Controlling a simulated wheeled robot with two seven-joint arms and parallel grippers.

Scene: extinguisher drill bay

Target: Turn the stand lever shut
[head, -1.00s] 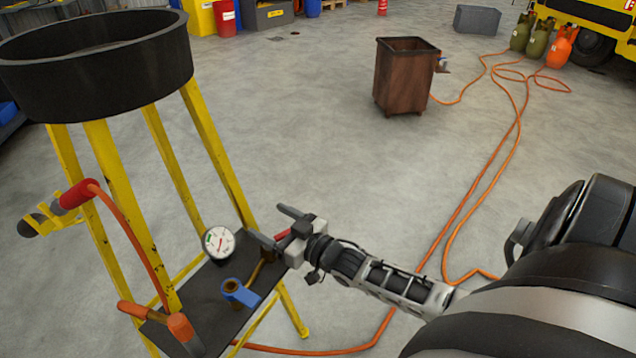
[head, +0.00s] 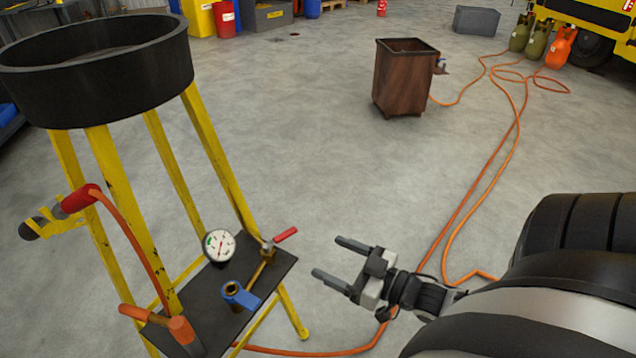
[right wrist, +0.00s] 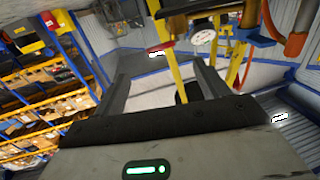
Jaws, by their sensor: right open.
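The yellow stand (head: 222,162) carries a dark shelf (head: 215,312) low down. A brass valve (head: 267,252) sits near the shelf's right edge. Its red lever (head: 286,234) sticks out to the right, past the shelf edge, at an angle to the brass pipe. A second valve with a blue lever (head: 240,295) is nearer the shelf's front. My right gripper (head: 332,258) is open and empty, to the right of the red lever and apart from it. Its two fingers also show spread in the right wrist view (right wrist: 162,78). My left gripper is out of view.
A round pressure gauge (head: 219,246) stands beside the valves. A black round pan (head: 100,80) tops the stand, and a red-handled nozzle (head: 78,198) hangs at its left. Orange hose (head: 480,185) runs across the floor. A brown bin (head: 404,80) stands farther back.

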